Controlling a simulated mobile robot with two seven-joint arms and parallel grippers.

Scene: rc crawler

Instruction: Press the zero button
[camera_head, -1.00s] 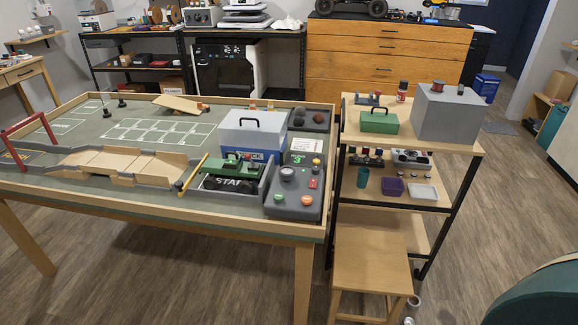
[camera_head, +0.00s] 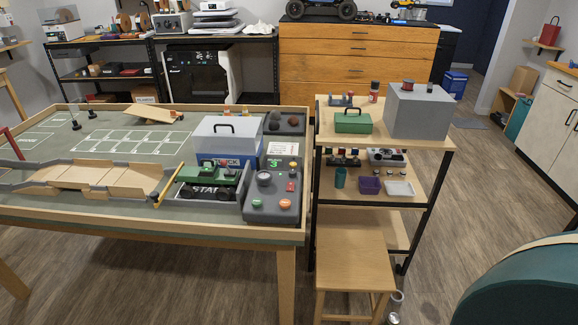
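A dark grey control panel (camera_head: 250,207) sits at the table's front right corner. It carries a round dial (camera_head: 264,179), a small display with a green digit that looks like 3 (camera_head: 274,163), a red switch or button (camera_head: 291,187), a green button (camera_head: 257,204) and an orange button (camera_head: 285,204). Labels on the buttons are too small to read, so I cannot tell which one is the zero button. Neither of my grippers is in view.
The table (camera_head: 150,226) has a raised wooden rim. A green crawler (camera_head: 205,178) stands at the START bay left of the panel, before a lidded box (camera_head: 228,139). A shelf cart (camera_head: 436,143) and wooden stool (camera_head: 352,262) stand right. Floor in front is clear.

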